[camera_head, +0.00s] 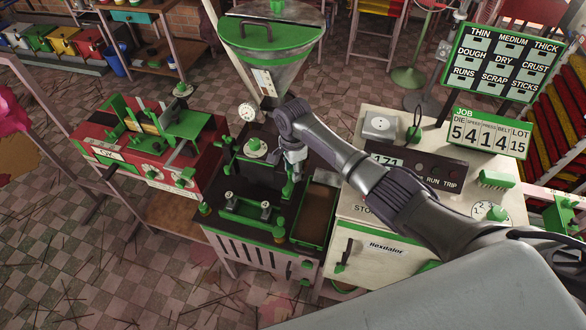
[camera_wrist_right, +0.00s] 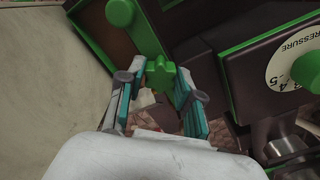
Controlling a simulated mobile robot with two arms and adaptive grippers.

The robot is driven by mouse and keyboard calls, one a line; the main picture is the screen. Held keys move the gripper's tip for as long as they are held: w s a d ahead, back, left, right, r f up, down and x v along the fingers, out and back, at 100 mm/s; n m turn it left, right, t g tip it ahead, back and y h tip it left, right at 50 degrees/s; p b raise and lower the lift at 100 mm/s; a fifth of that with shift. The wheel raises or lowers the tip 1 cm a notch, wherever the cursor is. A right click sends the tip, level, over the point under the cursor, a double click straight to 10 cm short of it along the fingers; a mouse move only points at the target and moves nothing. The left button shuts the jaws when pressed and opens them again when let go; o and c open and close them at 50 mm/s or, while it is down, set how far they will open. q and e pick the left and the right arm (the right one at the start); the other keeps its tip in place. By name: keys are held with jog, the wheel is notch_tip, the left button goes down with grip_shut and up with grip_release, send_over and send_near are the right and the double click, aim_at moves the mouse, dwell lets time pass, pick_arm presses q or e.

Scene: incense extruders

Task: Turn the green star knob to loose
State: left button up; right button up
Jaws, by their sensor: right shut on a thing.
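The green star knob (camera_wrist_right: 160,72) shows in the right wrist view between the fingertips of my right gripper (camera_wrist_right: 161,80). The teal-padded fingers stand one on each side of it, shut on it. In the head view my right gripper (camera_head: 291,170) reaches down over the black top of the extruder (camera_head: 225,213), beside the hopper's base. The knob is small there and mostly hidden by the gripper. I cannot tell from the picture whether it is tight or loose. My left gripper is not in view.
A white pressure dial (camera_wrist_right: 292,66) sits close to the right of the gripper. The grey hopper (camera_head: 270,70) rises behind, a brown-filled tray (camera_head: 318,215) lies at right, and a white control cabinet (camera_head: 375,245) stands beyond. A red machine (camera_head: 150,165) stands left.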

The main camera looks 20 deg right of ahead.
grip_shut()
jog(key=n+p, duration=0.1)
jog(key=n, duration=0.1)
jog(key=shift+r+n+p, duration=0.1)
jog(key=shift+n+p, duration=0.3)
jog(key=n+p, duration=0.1)
jog(key=n, duration=0.4)
jog(key=shift+n+p, duration=0.3)
jog(key=shift+p, duration=0.1)
jog(key=n+p, duration=0.1)
jog(key=n, duration=1)
jog(key=o, duration=1.1)
grip_release()
